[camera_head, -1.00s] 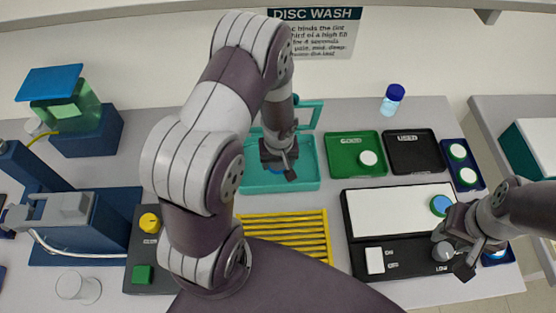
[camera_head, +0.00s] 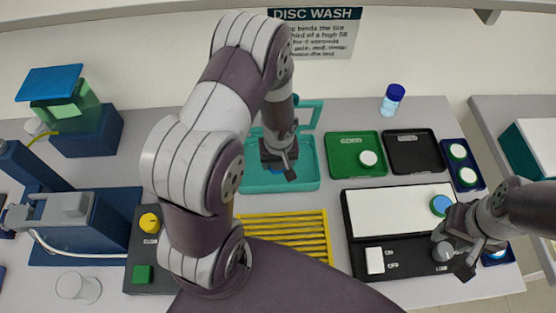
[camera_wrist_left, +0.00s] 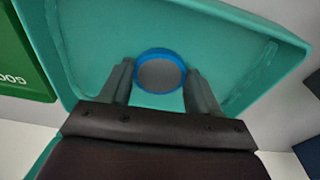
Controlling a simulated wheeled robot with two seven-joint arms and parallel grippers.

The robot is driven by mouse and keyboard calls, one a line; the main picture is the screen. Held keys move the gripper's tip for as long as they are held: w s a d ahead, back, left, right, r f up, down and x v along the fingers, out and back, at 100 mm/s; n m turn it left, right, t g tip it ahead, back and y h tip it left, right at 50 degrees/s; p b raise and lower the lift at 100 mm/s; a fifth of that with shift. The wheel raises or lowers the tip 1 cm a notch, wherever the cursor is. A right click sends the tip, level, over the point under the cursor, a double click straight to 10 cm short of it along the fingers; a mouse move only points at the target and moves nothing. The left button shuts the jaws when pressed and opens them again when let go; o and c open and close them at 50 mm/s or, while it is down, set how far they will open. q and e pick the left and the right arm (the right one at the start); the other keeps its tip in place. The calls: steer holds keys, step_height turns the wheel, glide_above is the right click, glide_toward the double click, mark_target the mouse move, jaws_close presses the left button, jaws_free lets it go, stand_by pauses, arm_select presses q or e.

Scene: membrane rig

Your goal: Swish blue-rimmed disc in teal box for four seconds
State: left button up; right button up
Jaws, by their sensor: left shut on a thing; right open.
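The teal box (camera_head: 306,172) stands at the back middle of the bench, its lid (camera_head: 308,114) raised behind it. My left gripper (camera_head: 279,170) reaches down into the box. In the left wrist view the blue-rimmed disc (camera_wrist_left: 160,72) has a grey face and sits between the fingertips of my left gripper (camera_wrist_left: 158,85), which is shut on it. In the head view the disc is mostly hidden by the gripper. My right gripper (camera_head: 455,262) is open at the lower right, close to a grey knob (camera_head: 443,252) on the black panel.
Right of the box are a green tray (camera_head: 343,146) with a green-rimmed disc (camera_head: 368,158) and a black tray (camera_head: 411,152). A yellow rack (camera_head: 290,230) lies in front. A blue-capped bottle (camera_head: 392,98) stands behind.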

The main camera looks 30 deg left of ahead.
mark_target(278, 165)
stand_by(0.4)
arm_select(q)
step_height(278, 165, up, 8)
steer(key=p, duration=0.7)
steer(key=shift+r, duration=0.25)
